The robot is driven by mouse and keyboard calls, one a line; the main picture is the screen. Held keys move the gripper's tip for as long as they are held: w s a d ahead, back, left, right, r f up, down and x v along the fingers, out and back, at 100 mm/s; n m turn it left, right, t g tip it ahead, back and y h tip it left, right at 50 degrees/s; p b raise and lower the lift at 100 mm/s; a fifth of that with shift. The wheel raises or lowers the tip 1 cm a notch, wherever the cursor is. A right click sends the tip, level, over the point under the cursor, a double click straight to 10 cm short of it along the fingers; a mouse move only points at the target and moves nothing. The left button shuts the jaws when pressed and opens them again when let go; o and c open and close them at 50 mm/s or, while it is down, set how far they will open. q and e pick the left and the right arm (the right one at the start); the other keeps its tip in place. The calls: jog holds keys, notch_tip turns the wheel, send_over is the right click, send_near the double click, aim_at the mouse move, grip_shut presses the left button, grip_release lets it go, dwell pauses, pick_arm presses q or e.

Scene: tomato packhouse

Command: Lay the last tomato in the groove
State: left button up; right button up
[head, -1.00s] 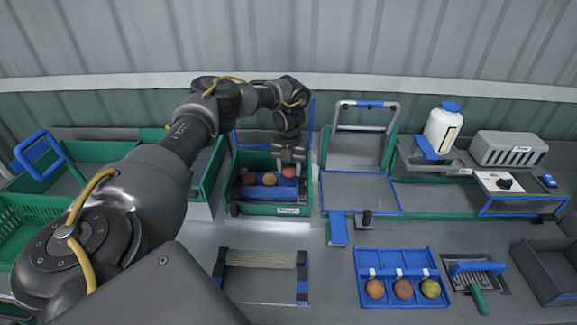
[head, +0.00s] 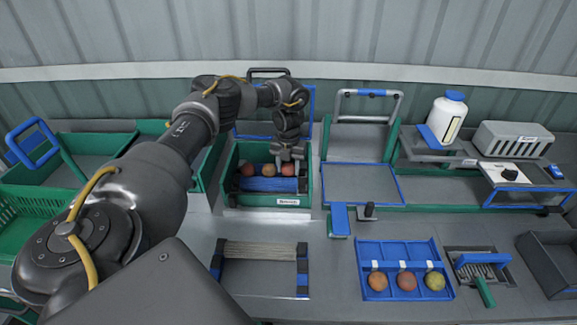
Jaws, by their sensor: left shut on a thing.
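A green-walled crate (head: 231,197) stands at the back, left of centre, with a blue insert (head: 268,185) inside. A row of tomatoes lies along the insert's far side: a dark red one (head: 248,169) at the left and an orange one (head: 268,170) in the middle. My left gripper (head: 288,160) points down over the right end of the row, shut on a reddish tomato (head: 288,170). That tomato is level with the other two. Whether it touches the groove's bottom cannot be told. My right gripper is not in view.
A blue divided tray (head: 405,250) with three tomatoes stands at front right. A corded frame (head: 258,248) lies in front of the crate. A grey bin (head: 550,262), a white bottle (head: 445,118) and a grey slotted box (head: 512,143) stand to the right.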

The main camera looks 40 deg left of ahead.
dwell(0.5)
pick_arm(q)
jog(key=shift+f, duration=0.4)
jog(key=o, duration=0.8)
jog(key=c, duration=0.3)
jog(key=shift+r, duration=0.1)
notch_tip(320, 180, up, 7)
jog(key=p, duration=0.6)
dwell(0.6)
